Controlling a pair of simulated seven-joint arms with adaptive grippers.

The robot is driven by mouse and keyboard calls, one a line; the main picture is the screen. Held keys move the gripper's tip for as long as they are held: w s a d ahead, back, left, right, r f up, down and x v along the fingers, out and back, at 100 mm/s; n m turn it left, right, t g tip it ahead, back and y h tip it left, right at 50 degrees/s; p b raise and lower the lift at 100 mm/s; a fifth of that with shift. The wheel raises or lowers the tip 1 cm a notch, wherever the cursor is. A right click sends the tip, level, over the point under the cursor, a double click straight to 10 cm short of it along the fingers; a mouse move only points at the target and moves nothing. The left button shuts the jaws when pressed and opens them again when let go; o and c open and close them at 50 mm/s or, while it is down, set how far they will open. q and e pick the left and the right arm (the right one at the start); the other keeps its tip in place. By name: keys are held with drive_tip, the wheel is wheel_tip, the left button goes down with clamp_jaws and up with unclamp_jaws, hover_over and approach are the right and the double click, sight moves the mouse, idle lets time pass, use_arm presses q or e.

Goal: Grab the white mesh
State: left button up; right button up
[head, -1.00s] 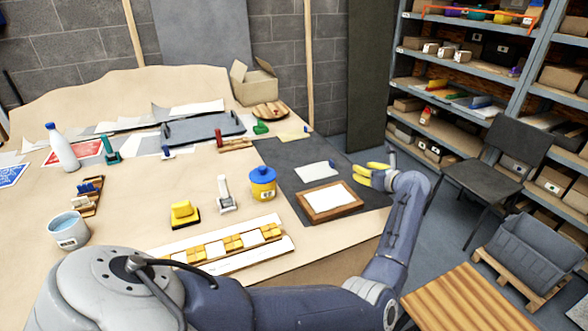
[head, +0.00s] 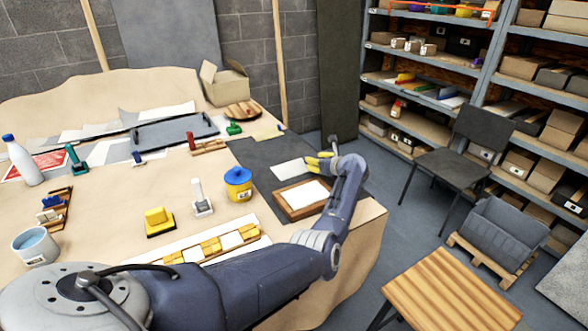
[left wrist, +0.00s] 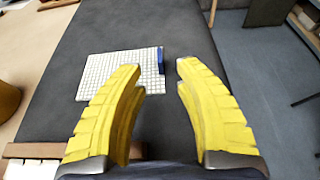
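The white mesh (head: 289,169) lies flat on the dark grey mat, towards the right end of the workbench. In the left wrist view the mesh (left wrist: 112,74) is a white sheet with a fine dark grid and a blue piece (left wrist: 161,60) at its right edge. My left gripper (head: 312,160) has yellow fingers, spread apart and empty, at the right side of the mesh. In the left wrist view the open fingers (left wrist: 160,68) straddle the blue edge, with the left fingertip overlapping the mesh in the picture. I cannot tell the height above it. My right gripper is not in view.
A wooden frame with a white panel (head: 303,193) lies just in front of the mesh. A yellow jar with a blue lid (head: 238,184) stands to the left. The dark mat (head: 256,152) is bare behind the mesh. The bench edge is close on the right.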

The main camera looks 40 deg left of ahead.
sight(292, 166)
use_arm(q)
drive_tip(key=shift+x, duration=2.7)
drive_tip(key=shift+o, duration=0.4)
clamp_jaws()
